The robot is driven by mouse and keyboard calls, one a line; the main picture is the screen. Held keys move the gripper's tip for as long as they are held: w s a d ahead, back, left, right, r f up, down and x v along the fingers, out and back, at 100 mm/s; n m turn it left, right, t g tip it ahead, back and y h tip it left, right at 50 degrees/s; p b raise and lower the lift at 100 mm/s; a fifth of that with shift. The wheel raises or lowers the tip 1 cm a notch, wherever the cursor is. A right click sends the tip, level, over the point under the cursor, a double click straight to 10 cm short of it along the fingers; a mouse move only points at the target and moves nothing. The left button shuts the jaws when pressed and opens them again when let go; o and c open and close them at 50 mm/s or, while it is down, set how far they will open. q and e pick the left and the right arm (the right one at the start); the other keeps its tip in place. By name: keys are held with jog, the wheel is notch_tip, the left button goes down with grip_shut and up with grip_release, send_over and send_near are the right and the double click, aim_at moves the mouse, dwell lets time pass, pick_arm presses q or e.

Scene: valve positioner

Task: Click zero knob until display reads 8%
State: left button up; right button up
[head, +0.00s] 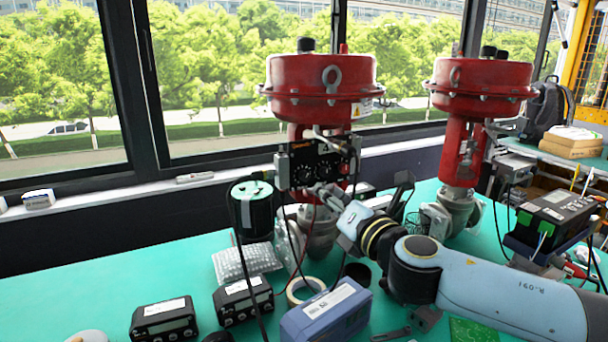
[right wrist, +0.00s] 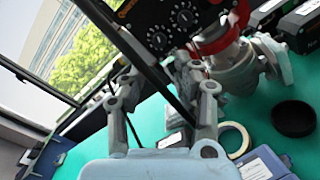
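A black positioner (head: 312,165) with dial-like knobs is mounted on the left red valve actuator (head: 322,80). I cannot tell which knob is the zero knob, and no reading is legible. My right gripper (head: 322,190) is just in front of the positioner's lower part. Contact with a knob cannot be told. My left gripper is not in view.
A second red valve (head: 462,120) stands to the right. Two black meters (head: 163,320) (head: 243,300), a blue-grey box (head: 327,312), a tape roll (head: 305,290) and bubble wrap (head: 246,261) lie on the green table. Cables hang before the valve. The table's left part is mostly clear.

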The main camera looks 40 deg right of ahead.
aim_at(306, 178)
jog(key=p+x, duration=0.1)
jog(key=x, duration=0.8)
jog(key=shift+a, duration=0.1)
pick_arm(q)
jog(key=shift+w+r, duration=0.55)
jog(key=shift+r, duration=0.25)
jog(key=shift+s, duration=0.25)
pick_arm(e)
grip_shut()
